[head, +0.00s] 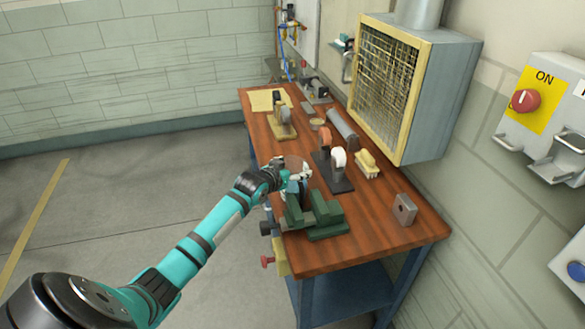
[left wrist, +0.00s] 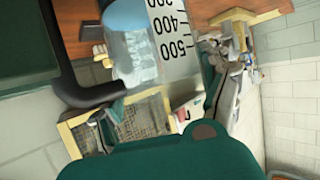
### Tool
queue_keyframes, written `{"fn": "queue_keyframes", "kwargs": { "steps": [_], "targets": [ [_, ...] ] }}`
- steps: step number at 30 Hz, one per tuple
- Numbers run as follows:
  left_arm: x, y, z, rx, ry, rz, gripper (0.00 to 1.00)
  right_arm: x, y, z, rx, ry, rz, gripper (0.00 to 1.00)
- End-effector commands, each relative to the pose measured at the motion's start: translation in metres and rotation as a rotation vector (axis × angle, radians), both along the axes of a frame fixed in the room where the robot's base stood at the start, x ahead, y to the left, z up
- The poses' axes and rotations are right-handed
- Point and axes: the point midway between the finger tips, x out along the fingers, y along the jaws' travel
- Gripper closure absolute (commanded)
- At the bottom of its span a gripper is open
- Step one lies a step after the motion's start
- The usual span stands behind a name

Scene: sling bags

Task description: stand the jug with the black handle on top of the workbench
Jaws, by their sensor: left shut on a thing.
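The jug is clear with black volume marks and a black handle; in the left wrist view the jug (left wrist: 145,40) fills the upper middle, its handle (left wrist: 72,85) to the left. In the head view the jug (head: 296,163) is a small pale shape, partly hidden by my gripper. My left gripper (head: 291,178) is shut on the jug at the left long edge of the workbench (head: 375,222), just beyond the green vise. I cannot tell whether the jug touches the top. My right gripper is not in view.
The green vise (head: 316,215) stands close to my left gripper. Bare wood lies between vise and block.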

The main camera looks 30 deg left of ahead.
Motion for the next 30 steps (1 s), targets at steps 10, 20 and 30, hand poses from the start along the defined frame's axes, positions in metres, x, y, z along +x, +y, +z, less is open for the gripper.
{"fn": "queue_keyframes", "kwargs": {
  "steps": [10, 20, 30],
  "targets": [
    [0.0, 0.0, -0.001, 0.0, 0.0, 0.0, 0.08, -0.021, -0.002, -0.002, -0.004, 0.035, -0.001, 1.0],
    [0.0, 0.0, 0.0, 0.0, 0.0, 0.0, 0.0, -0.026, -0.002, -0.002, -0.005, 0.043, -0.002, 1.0],
    [-0.038, -0.003, 0.013, 0.002, 0.0, -0.001, 0.0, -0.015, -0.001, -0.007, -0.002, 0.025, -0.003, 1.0]
  ]
}}
